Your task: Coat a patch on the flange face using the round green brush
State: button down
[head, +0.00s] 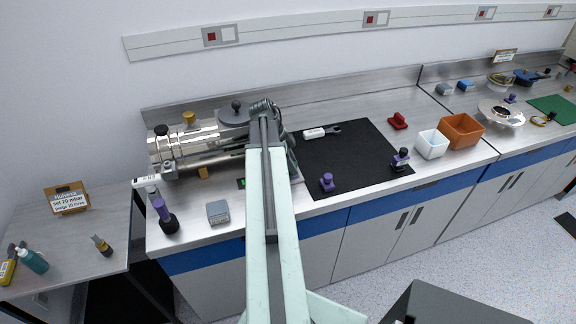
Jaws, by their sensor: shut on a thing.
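A shiny metal chamber (188,137) lies across the left part of the bench in the head view. Its right end, toward a grey round plate with a knob (235,114), is partly behind my arm. I cannot make out the flange face clearly. My gripper (264,108) is at the far end of my outstretched arm, just right of the chamber. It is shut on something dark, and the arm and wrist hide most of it. I cannot tell its shape or colour, and no round green brush shows clearly elsewhere.
A black mat (350,160) right of my arm carries a white-handled tool (318,132) and purple-handled items (327,182). White (432,144) and orange (462,130) bins stand further right. A grey block (217,212) and a purple-handled tool (164,214) stand near the front left edge.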

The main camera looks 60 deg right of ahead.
jog(key=shift+s+d, duration=0.85)
jog(key=shift+s, duration=0.05)
notch_tip(320, 180, up, 6)
jog(key=p, duration=0.6)
notch_tip(320, 180, up, 3)
jog(key=p, duration=0.3)
jog(key=shift+f, duration=0.1)
